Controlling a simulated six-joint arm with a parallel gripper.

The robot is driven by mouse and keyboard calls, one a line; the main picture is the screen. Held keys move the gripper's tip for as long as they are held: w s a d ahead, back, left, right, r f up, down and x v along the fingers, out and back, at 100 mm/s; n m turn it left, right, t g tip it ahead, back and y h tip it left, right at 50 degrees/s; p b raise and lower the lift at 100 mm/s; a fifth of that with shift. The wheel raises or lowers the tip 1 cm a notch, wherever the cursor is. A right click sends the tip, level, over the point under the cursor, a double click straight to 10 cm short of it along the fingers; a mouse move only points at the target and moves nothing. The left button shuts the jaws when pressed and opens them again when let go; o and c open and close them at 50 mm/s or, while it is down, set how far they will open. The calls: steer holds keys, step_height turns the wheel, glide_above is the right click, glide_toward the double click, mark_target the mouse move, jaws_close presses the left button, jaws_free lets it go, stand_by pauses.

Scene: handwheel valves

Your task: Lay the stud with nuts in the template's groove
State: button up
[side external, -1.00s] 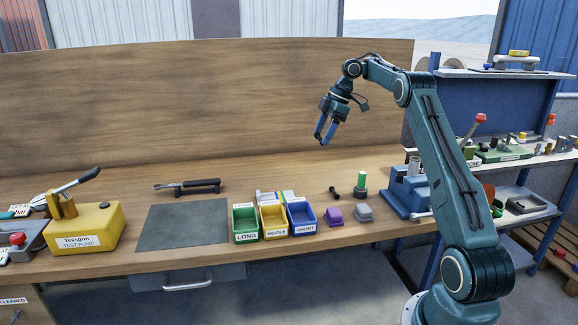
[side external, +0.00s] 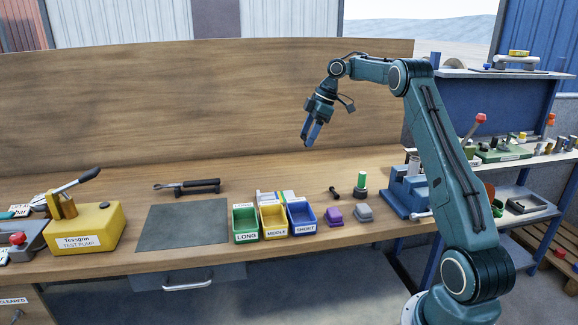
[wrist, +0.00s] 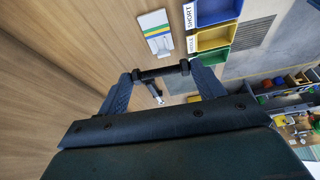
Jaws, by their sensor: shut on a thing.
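My gripper (side external: 309,141) is raised above the bench, in front of the wooden back panel, pointing down. In the wrist view its fingers (wrist: 160,72) are shut on a dark stud (wrist: 158,71), held crosswise between the fingertips, with thicker ends at the fingers. The stud cannot be made out in the side view. A white block with yellow, green and blue stripes (side external: 275,197), which looks like the template, lies behind the bins; it also shows in the wrist view (wrist: 155,33), apart from the stud. Its groove is too small to tell.
Green (side external: 245,223), yellow (side external: 273,220) and blue (side external: 301,218) bins stand in a row. Right of them are a dark bolt (side external: 335,193), purple block (side external: 334,216), grey block (side external: 363,214) and green post (side external: 361,183). A wrench (side external: 187,187) lies behind the grey mat (side external: 184,225).

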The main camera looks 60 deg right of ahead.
steer(key=w+a+f+m+h, duration=0.15)
steer(key=w+a, duration=0.25)
steer(key=a, duration=0.4)
steer(key=w+a+f+m+y, duration=0.1)
steer(key=w+a+f+m, duration=0.15)
steer(key=a, duration=0.65)
steer(key=s+a+f+m+t+h, duration=0.15)
steer(key=a+f, duration=0.25)
steer(key=a, duration=0.4)
steer(key=m+g+h, duration=0.2)
steer(key=m+h, duration=0.2)
steer(key=m, duration=0.8)
glide_above(279, 196)
steer(key=s+a, duration=0.1)
steer(key=shift+s+f, duration=0.1)
steer(key=shift+f, duration=1.45)
steer(key=shift+a, duration=0.1)
steer(key=shift+f, duration=2.9)
steer(key=shift+f, duration=1.1)
